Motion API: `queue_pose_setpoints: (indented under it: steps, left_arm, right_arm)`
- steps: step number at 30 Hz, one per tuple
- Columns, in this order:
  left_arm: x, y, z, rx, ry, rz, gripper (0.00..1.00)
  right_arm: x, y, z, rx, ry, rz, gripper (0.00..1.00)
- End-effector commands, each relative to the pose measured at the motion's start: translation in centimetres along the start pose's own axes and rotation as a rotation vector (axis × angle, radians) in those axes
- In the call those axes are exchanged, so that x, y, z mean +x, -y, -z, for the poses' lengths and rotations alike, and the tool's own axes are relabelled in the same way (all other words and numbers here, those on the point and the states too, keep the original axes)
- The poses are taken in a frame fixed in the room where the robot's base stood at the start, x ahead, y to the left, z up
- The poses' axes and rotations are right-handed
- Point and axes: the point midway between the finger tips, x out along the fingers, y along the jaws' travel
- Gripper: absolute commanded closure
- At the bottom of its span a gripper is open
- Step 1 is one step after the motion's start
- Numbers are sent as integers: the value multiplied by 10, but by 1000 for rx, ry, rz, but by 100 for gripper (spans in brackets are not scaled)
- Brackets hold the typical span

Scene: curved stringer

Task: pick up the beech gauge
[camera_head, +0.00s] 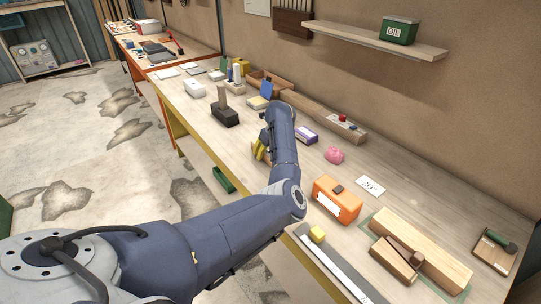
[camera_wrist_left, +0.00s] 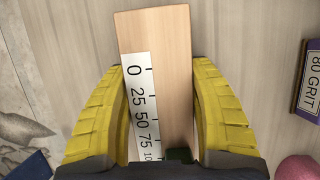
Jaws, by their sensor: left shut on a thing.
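The beech gauge (camera_wrist_left: 172,60) is a pale wooden piece with a white printed scale (camera_wrist_left: 142,100) reading 0, 25, 50, 75 along its left side. It fills the middle of the left wrist view, and its near end runs down behind the gripper body. My left gripper (camera_wrist_left: 157,75) is shut on it, with one yellow finger against each long side. In the head view my left gripper (camera_head: 262,150) is low over the bench, mostly behind my own arm, and I cannot make out the gauge there. I cannot tell whether the gauge touches the bench. My right gripper is not in view.
A purple-edged 80 GRIT box (camera_wrist_left: 311,80) and a pink lump (camera_head: 334,155) lie to the gripper's right. A black block with an upright piece (camera_head: 224,115) stands behind it. An orange box (camera_head: 337,199) and timber pieces (camera_head: 425,245) are nearer. The bench's front edge is close.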

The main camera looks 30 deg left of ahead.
Motion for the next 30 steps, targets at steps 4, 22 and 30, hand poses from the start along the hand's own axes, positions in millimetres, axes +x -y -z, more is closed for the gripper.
queue_pose_setpoints:
  steps: [4, 22, 30]
  left_arm:
    - [0, 0, 0, 0, 0, 0, 70]
    - [-13, 1, -6, -2, 3, 2, 92]
    - [-62, 1, -26, -4, 4, 5, 92]
  right_arm:
    - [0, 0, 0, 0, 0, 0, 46]
    - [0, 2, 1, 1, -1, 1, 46]
    - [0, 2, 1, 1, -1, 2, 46]
